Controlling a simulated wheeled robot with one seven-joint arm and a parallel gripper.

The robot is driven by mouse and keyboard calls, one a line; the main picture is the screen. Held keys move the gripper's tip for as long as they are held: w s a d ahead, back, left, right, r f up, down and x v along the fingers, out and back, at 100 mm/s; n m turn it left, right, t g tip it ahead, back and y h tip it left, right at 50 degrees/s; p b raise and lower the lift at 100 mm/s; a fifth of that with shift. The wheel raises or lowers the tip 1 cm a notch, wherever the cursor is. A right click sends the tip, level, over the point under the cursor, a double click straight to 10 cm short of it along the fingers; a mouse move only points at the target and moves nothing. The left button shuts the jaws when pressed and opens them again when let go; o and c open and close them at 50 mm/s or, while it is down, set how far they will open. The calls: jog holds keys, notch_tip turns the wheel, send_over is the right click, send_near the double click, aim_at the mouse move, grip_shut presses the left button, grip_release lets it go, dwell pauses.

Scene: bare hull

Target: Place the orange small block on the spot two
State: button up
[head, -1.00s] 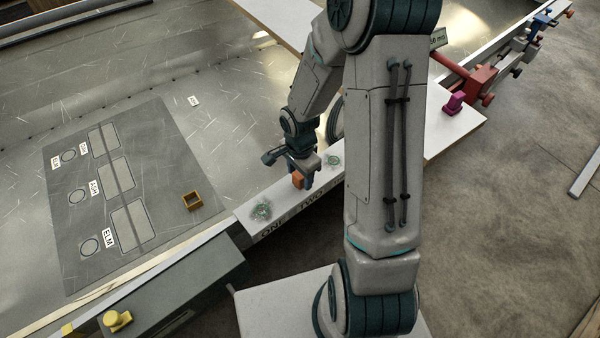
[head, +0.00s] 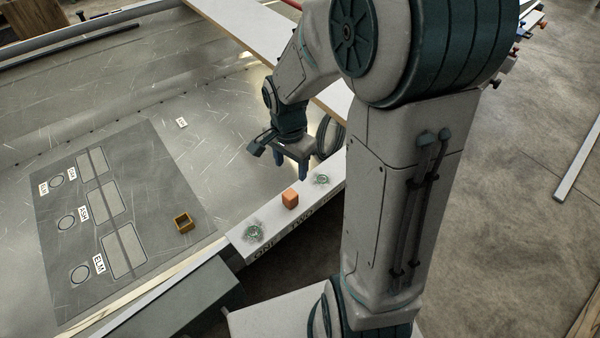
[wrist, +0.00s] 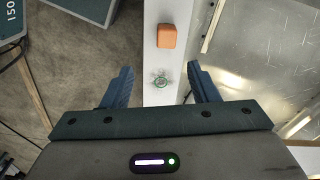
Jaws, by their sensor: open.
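The orange small block (head: 290,198) stands on the white ledge (head: 272,218), above the printed word TWO. It covers the middle of that place, between two green scribbled marks, one by ONE (head: 254,232) and one farther along (head: 321,179). In the wrist view the orange block (wrist: 167,36) sits on the white strip, ahead of the fingers and apart from them. My gripper (head: 291,172) is open and empty, above and behind the block. In the wrist view its blue fingers (wrist: 160,88) are spread either side of the strip, with a green mark between them.
A grey mat (head: 150,225) with outlined shapes and name labels lies on the metal floor at left. A small hollow yellow-brown square (head: 183,222) sits on its right edge. A white board (head: 240,35) lies behind my arm. Dark floor is open at right.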

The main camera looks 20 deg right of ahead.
jog(key=s+r+n+t, duration=0.2)
jog(key=s+r+n, duration=0.8)
jog(key=s+n, duration=0.1)
jog(key=shift+s+a+n, duration=0.3)
jog(key=shift+s, duration=0.4)
jog(key=shift+r, duration=0.1)
